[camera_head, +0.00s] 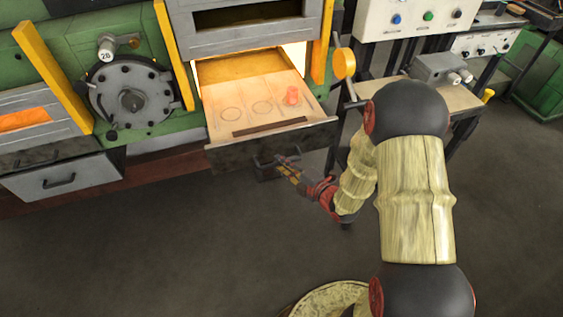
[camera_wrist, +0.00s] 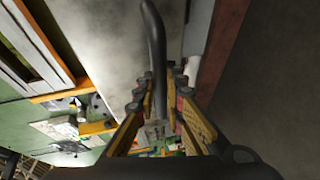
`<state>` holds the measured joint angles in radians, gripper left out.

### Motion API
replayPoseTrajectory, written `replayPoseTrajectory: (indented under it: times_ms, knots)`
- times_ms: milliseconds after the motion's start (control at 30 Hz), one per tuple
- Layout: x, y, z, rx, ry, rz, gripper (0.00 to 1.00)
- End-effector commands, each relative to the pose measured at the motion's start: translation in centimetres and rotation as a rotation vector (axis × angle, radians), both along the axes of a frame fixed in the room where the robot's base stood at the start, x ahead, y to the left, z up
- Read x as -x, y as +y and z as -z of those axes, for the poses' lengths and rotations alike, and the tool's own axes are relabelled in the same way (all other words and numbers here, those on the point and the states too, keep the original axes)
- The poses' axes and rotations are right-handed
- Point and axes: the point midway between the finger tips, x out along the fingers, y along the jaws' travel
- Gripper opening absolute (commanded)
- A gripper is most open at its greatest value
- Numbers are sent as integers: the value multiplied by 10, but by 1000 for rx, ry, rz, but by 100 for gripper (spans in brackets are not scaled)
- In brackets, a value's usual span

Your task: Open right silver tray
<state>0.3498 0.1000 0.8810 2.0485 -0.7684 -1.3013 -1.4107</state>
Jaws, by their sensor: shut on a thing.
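The right silver tray (camera_head: 232,154) is pulled out of the glowing furnace opening, with its pale inner bed showing. One glowing orange billet (camera_head: 292,96) stands at the right on the bed, beside round marks. My gripper (camera_head: 284,164) is at the front of the tray, shut on its dark handle (camera_head: 263,161). In the wrist view the dark curved handle (camera_wrist: 154,40) runs between the fingers of my gripper (camera_wrist: 158,92), with the grey tray front (camera_wrist: 110,35) behind it. The finger contact is partly hidden in the head view.
The left tray (camera_head: 62,186) with its own handle sits at the left. A round dial (camera_head: 130,93) is between the openings. A table with a grey box (camera_head: 440,68) and a control panel (camera_head: 420,14) stand right. The floor in front is clear.

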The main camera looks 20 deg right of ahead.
Motion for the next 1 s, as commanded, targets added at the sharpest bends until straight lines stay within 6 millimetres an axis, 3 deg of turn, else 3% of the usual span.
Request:
replayPoseTrajectory:
  times_ms: [333, 667, 833, 1000]
  knots:
    - [0, 0, 1, 0, 2, 0, 30]
    - [2, -1, 0, 0, 1, 1, 30]
    - [17, -9, -4, 0, 1, 4, 30]
    - [47, -22, -10, 0, 0, 5, 30]
